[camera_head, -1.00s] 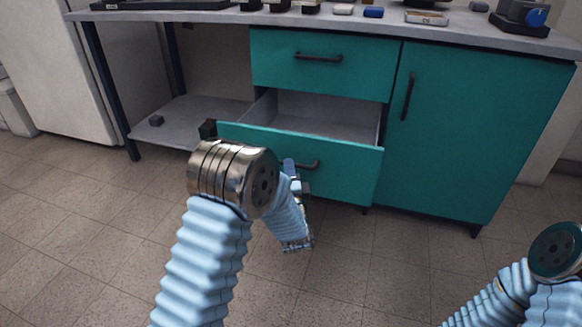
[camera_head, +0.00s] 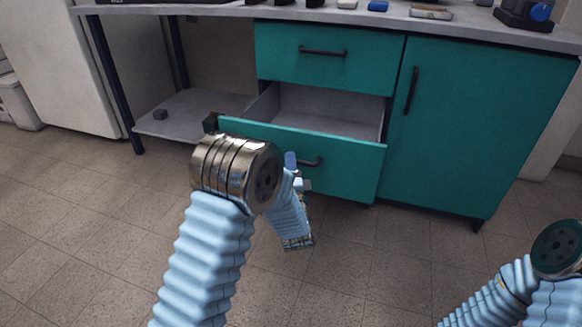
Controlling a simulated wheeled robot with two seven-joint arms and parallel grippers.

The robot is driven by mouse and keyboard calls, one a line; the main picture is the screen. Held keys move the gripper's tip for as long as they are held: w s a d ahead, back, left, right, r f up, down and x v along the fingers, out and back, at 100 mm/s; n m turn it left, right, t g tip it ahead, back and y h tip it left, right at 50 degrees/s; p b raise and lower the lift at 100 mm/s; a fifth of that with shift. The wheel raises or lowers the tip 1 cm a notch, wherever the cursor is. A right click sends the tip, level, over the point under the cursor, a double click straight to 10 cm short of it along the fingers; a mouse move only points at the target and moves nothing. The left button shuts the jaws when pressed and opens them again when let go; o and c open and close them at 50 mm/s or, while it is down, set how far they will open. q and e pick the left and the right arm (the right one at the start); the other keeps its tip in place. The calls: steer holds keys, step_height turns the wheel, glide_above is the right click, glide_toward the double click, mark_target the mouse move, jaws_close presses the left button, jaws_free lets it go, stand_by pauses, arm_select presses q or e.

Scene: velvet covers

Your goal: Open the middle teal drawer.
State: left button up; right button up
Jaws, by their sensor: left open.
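The teal drawer (camera_head: 345,171) below the top one stands pulled out, and its grey inside (camera_head: 325,112) looks empty. Its dark bar handle (camera_head: 312,162) shows only in part. My left gripper (camera_head: 298,172) is open at the left end of this handle, in front of the drawer face. My left arm hides much of the gripper, and I cannot tell whether the fingers touch the handle. My right arm shows at the lower right, but its gripper is out of view.
The closed top teal drawer (camera_head: 328,57) is above, and a closed teal door (camera_head: 480,130) is to the right. The grey worktop (camera_head: 460,30) carries several small items. A low shelf (camera_head: 185,118) stands left. The tiled floor (camera_head: 390,270) in front is clear.

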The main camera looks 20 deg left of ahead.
arm_select(q)
steer(key=v, duration=1.3)
steer(key=shift+s+p, duration=0.3)
steer(key=shift+s, duration=0.1)
steer(key=shift+d+f, duration=0.1)
steer(key=shift+f, duration=0.05)
